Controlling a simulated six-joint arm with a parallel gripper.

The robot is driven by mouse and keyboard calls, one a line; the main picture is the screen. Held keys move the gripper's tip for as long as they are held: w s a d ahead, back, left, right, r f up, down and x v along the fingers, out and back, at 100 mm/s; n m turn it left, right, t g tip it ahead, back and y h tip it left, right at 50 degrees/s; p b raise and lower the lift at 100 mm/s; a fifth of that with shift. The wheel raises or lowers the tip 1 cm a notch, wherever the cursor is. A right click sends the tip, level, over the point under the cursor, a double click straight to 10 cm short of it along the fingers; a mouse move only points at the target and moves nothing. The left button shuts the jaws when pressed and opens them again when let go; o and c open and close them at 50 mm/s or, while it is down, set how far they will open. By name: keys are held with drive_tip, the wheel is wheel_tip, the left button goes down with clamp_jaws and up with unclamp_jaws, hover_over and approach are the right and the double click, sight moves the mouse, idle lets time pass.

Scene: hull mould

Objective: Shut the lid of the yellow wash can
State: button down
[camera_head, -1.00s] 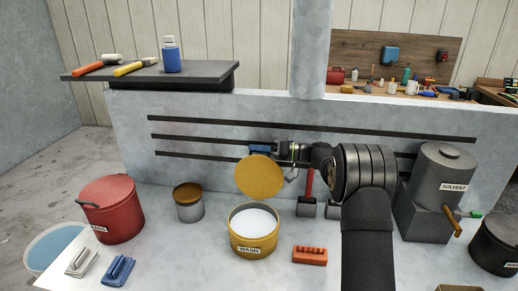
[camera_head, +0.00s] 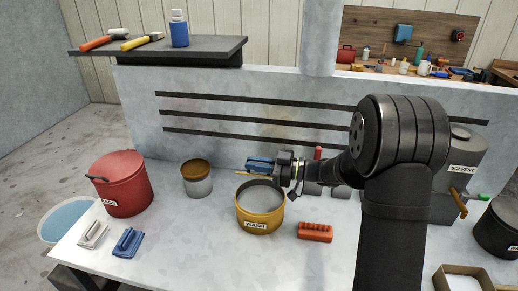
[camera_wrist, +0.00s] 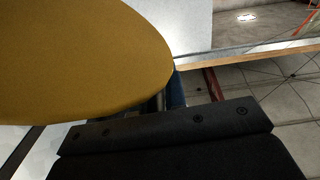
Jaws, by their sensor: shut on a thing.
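The yellow wash can (camera_head: 258,222) stands on the bench with its WASH label to the front. Its mouth is uncovered in the head view and its pale contents show. In the wrist view the lid (camera_wrist: 75,55) is a large yellow disc filling the upper left. My gripper (camera_head: 260,163), with blue fingers, is at the lid, above and behind the can, and shut on it. The exact finger contact is hidden.
An orange-red block (camera_head: 315,232) lies right of the can. A small brown-topped tin (camera_head: 197,180) stands to its left, with a red RAGS can (camera_head: 123,186) farther left. A grey solvent container (camera_head: 460,165) stands at right. A wall with dark rails stands behind.

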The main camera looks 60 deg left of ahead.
drive_tip(key=s+d+f, duration=0.2)
drive_tip(key=f, duration=0.3)
drive_tip(key=s+d+f+n, duration=0.1)
drive_tip(key=s+d+f, duration=0.1)
drive_tip(key=f, duration=0.4)
drive_tip(key=shift+s+d+f, duration=0.3)
drive_tip(key=shift+s+d, duration=0.05)
drive_tip(key=shift+d, duration=0.05)
drive_tip(key=shift+f, duration=0.15)
drive_tip(key=c, duration=1.5)
unclamp_jaws()
drive_tip(key=shift+n, duration=0.3)
drive_tip(key=v, duration=1.7)
drive_tip(key=shift+w+d, duration=0.15)
drive_tip(key=shift+d, duration=0.05)
